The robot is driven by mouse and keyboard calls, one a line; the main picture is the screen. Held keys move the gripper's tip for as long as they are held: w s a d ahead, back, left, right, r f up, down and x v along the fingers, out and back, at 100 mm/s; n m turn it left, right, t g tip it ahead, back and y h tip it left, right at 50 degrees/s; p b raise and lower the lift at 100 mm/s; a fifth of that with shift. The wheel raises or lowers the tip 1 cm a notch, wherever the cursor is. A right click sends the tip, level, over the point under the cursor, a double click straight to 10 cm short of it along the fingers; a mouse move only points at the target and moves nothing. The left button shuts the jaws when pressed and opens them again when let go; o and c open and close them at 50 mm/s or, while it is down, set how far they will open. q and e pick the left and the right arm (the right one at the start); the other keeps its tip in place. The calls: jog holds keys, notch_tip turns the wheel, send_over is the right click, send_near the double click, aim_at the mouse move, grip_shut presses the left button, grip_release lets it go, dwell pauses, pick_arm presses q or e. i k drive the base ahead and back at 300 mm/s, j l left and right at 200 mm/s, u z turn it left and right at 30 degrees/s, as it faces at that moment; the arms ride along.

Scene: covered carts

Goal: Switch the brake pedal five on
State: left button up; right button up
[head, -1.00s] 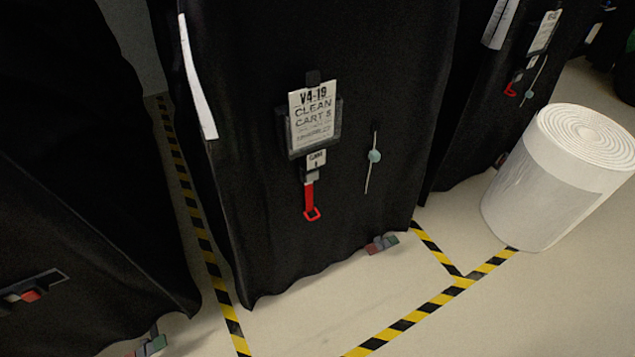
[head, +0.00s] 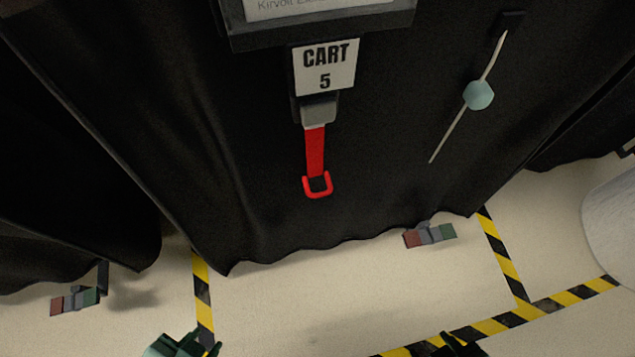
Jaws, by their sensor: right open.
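The cart 5 brake pedal (head: 430,236) sticks out low under the black cover's hem, right of centre. It has a red pad on its left, a grey middle and a green pad on its right. I cannot tell clearly which pad is lower. The label (head: 324,68) above reads "CART 5". My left gripper (head: 184,346) shows at the bottom edge, left of and apart from the pedal; its jaw opening is unclear. My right gripper (head: 459,346) is open at the bottom edge, nearer in the picture than the pedal and apart from it.
Another red-and-green pedal (head: 75,300) sits under the left cart. Yellow-black tape (head: 203,295) marks the floor. A white roll (head: 614,215) stands at right. Floor before the cart is clear.

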aim_at(427, 235)
jog(key=k+j+z, duration=0.15)
jog(key=z, duration=0.2)
jog(key=k+z, duration=0.15)
jog(key=z, duration=0.15)
jog(key=k+j+z, duration=0.1)
jog(key=z, duration=0.25)
jog(key=i+j+u, duration=0.4)
jog(key=i+u, duration=0.35)
jog(key=k+j, duration=0.05)
jog(key=k, duration=0.05)
